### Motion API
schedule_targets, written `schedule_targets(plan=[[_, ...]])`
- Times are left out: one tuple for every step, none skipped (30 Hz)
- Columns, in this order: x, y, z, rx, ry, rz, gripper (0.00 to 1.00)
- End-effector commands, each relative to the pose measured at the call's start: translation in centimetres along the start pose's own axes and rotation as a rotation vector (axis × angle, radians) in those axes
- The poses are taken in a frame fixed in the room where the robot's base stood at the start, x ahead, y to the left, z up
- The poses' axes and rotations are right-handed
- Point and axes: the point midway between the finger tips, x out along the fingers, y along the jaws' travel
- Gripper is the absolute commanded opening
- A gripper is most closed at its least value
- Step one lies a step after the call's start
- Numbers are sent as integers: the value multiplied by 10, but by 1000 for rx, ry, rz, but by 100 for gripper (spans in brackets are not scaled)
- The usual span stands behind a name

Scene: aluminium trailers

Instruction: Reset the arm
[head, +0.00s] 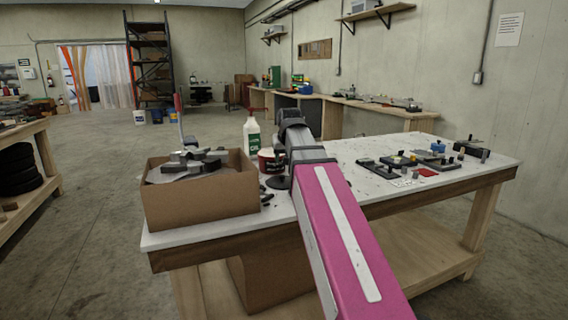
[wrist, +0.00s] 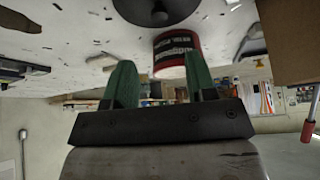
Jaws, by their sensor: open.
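My gripper (wrist: 157,78) shows in the wrist view as two green fingers on a dark bar. The fingers stand wide apart with nothing between them. The wrist picture is upside down, with the white table top along its upper edge. In the head view my pink and grey arm reaches over the worktable (head: 400,157), and the fingers are hidden behind the wrist. A red tub (head: 268,162) stands just left of my wrist. It also shows beyond the fingers in the wrist view (wrist: 174,52), and I see no contact.
A cardboard box (head: 200,208) with grey metal parts sits at the table's left end. A white bottle (head: 252,137) stands behind it. Several small tools and blocks (head: 400,161) lie right of my arm. A bench runs along the right wall (head: 345,103). The floor left is open.

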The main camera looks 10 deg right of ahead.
Motion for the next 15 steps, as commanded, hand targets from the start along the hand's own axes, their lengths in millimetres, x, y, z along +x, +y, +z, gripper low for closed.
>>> schedule_targets(plan=[[-4,0,0,0,0,0,51],[-6,0,0,0,0,0,51],[-7,0,0,0,0,0,51],[-8,0,0,0,0,0,51],[-9,0,0,0,0,0,51],[-10,0,0,0,0,0,51],[-10,0,0,0,0,0,51],[-10,0,0,0,0,0,51],[-10,0,0,0,0,0,51],[-10,0,0,0,0,0,51],[-10,0,0,0,0,0,51],[-10,0,0,0,0,0,51],[-10,0,0,0,0,0,51],[-10,0,0,0,0,0,51],[-9,0,0,0,0,0,51]])
